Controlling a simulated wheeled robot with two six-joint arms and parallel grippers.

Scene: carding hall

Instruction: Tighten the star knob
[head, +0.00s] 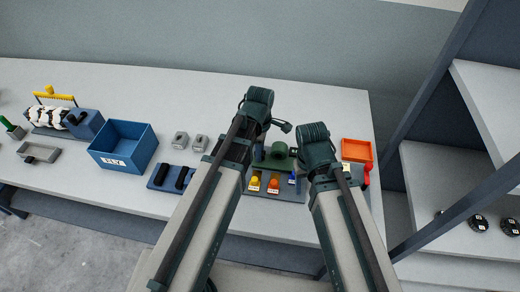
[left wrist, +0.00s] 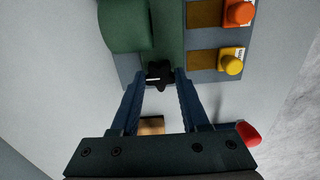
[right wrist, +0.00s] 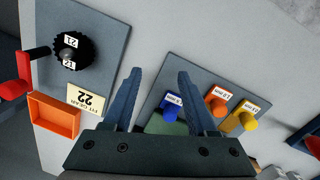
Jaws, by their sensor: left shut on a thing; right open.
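The star knob (left wrist: 159,70) is small and black, at the edge of a green block (left wrist: 165,40) in the left wrist view. My left gripper (left wrist: 160,73) is shut on it, one finger on each side. In the head view the green block (head: 279,153) shows between my arms; I cannot make out the knob there, and the left fingertips are hidden. My right gripper (right wrist: 156,72) is open and empty, and its fingers point toward the grey plate and the table in the right wrist view.
The grey plate beside the green block carries blue (right wrist: 172,105), orange (right wrist: 217,104) and yellow (right wrist: 244,118) knobs. A blue bin (head: 123,148) stands left. The rear table is clear.

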